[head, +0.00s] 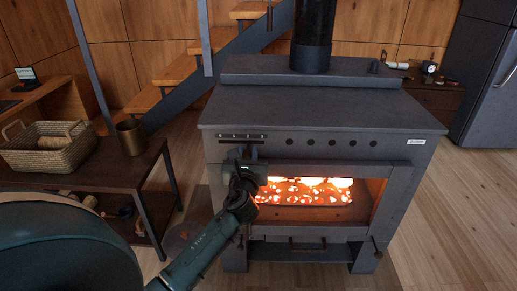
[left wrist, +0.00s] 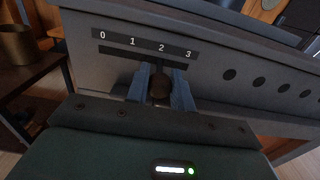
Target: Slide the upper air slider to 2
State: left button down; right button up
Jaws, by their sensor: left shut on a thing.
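The dark stove (head: 310,105) has a small slider scale plate (head: 243,136) at the upper left of its front. In the left wrist view the scale plate (left wrist: 145,44) reads 0, 1, 2, 3, with a dark slot strip just below the numbers. My left gripper (head: 243,155) is at the stove front, just below the plate. Its blue-grey fingers (left wrist: 161,90) are shut on a dark rounded slider knob (left wrist: 160,86). The knob is beneath the part of the scale near 2; its exact mark is hard to tell. My right gripper is out of view.
Glowing embers (head: 305,188) show in the stove's firebox opening, right beside my left wrist. Several round vent holes (head: 330,142) line the front. Floor at right is clear.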

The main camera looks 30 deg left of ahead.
pick_arm(q)
jog(key=shift+s+a, duration=0.1)
jog(key=shift+a, duration=0.05)
jog(key=c, duration=1.2)
grip_release()
jog(key=p+v, duration=0.1)
jog(key=v, duration=1.2)
jog(key=shift+p, duration=0.35)
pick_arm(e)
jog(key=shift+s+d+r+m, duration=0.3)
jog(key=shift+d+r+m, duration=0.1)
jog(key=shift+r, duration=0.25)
pick_arm(q)
jog(key=shift+s, duration=0.1)
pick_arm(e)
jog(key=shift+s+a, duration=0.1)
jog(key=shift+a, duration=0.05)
